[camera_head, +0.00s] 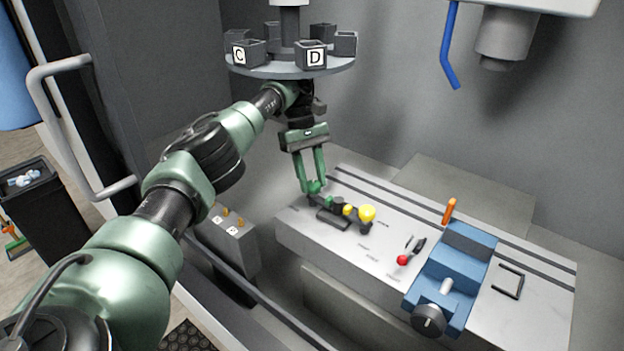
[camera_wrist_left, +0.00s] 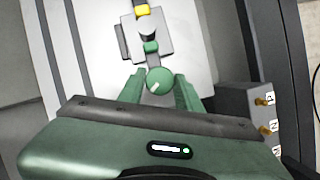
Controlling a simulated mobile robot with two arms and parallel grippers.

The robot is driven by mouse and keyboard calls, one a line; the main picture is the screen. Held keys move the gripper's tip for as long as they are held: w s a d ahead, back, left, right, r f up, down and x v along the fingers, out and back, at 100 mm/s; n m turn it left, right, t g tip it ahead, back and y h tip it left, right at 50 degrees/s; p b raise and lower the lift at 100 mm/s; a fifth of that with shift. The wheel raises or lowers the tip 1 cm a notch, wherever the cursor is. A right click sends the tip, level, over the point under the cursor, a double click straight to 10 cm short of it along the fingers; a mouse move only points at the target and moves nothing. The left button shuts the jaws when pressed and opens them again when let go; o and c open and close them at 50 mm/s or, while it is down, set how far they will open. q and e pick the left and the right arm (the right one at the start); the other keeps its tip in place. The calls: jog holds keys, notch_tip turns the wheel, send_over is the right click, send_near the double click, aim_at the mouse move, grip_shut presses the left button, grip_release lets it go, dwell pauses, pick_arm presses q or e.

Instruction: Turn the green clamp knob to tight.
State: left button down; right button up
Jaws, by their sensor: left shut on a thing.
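The green clamp knob (camera_wrist_left: 158,82) is a round cap with a pale pointer line, seen between my left gripper's fingers in the left wrist view. My left gripper (camera_head: 313,187) is shut on the knob, one green finger on each side, at the left end of the grey slotted table (camera_head: 300,236). In the head view the fingers partly hide the knob. Beyond the knob, a dark clamp body with a smaller green part (camera_wrist_left: 151,47) and yellow parts (camera_head: 367,213) lies in line with it. My right gripper is not in view.
A blue vise (camera_head: 447,268), a red-knobbed lever (camera_head: 402,260) and an upright orange handle (camera_head: 449,210) are farther right on the table. A carousel with lettered boxes (camera_head: 290,68) hangs above my left wrist. A grey switch box (camera_head: 232,240) stands left of the table.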

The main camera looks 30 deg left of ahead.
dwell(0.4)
pick_arm(q)
jog(key=c, duration=1)
grip_release()
jog(key=shift+o, duration=0.2)
